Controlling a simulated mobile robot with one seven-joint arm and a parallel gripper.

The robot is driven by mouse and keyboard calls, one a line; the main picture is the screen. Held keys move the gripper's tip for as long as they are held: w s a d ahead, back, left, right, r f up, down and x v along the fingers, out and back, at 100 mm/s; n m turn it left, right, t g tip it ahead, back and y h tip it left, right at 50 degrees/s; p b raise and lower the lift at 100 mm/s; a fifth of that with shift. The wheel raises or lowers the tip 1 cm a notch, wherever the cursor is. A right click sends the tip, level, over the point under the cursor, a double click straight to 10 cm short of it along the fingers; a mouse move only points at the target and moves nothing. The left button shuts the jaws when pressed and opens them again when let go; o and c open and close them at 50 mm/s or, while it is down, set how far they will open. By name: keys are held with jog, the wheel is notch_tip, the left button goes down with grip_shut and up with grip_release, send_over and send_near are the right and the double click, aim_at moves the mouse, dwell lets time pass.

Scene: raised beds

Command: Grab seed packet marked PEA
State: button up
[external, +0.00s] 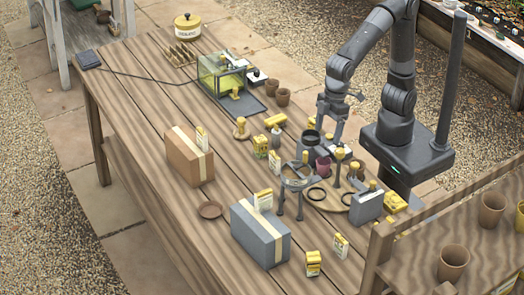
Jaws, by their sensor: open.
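Several small yellow and white packets stand on the wooden table (130,95). One packet (201,139) leans by the brown box, one (264,200) is by the grey box, and one (340,246) stands near the front edge. Others, such as a packet (274,162), stand in the middle. The print is too small to read, so I cannot tell which is marked PEA. My gripper (331,128) is open and points down above the cluttered right side of the table. It appears empty.
A brown box (183,160) and a grey box (257,239) stand on the table. A glass case (214,74), a stand with a ring (292,181), pots (283,97) and a round wooden board (327,200) crowd the right. The left table top is mostly clear.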

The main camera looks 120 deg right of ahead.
jog(key=w+a+f+g, duration=0.1)
jog(key=w+a+f, duration=0.55)
jog(key=a, duration=0.45)
jog(key=g, duration=0.1)
send_near(341, 246)
jog(key=shift+s+d+f+h, duration=0.2)
jog(key=shift+d+f+h, duration=0.1)
jog(key=shift+h, duration=0.1)
jog(key=shift+a+f, duration=0.1)
jog(key=shift+f, duration=0.25)
notch_tip(341, 246, down, 10)
jog(key=shift+s+f, duration=0.1)
jog(key=shift+f, duration=0.1)
jog(key=c, duration=1)
